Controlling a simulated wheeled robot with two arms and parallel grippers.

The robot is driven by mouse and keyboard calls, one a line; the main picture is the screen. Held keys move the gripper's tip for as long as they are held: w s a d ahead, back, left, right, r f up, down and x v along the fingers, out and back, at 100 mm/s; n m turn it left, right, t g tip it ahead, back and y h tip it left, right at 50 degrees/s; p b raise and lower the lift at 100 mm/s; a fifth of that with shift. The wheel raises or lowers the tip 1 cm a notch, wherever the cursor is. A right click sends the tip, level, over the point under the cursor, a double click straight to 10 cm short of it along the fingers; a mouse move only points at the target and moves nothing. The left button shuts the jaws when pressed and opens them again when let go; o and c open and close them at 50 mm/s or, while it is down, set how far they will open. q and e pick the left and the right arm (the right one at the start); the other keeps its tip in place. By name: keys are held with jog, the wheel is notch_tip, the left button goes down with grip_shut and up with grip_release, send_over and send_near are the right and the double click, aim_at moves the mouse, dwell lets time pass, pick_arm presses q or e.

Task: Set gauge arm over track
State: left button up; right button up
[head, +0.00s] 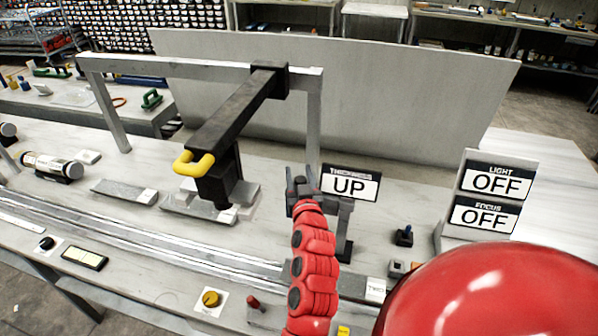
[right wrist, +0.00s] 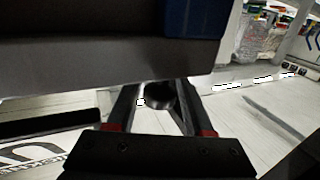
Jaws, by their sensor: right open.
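The gauge arm (head: 232,112) is a black beam clamped to the grey overhead frame, with a yellow loop handle (head: 193,163) at its near end. A black head (head: 218,185) hangs beneath it, above or touching a grey block; I cannot tell which. The track (head: 150,245) is a pair of long metal rails along the table's front, nearer than the handle. My right gripper (head: 302,183) is open, right of the handle and apart from it, before the thickness sign. In the right wrist view its fingers (right wrist: 158,108) have a dark round shape between or behind them. My left gripper is out of view.
The thickness sign (head: 350,184) reads UP. Light and focus signs (head: 487,198) read OFF. The grey frame (head: 200,68) spans the table, with a large grey panel (head: 340,85) behind. A core cylinder (head: 52,166) lies at left. A yellow knob (head: 211,299) sits at the front.

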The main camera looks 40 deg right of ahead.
jog(key=shift+w+d, duration=0.2)
jog(key=shift+w, duration=0.15)
jog(key=shift+c, duration=0.2)
grip_shut()
dwell(1.1)
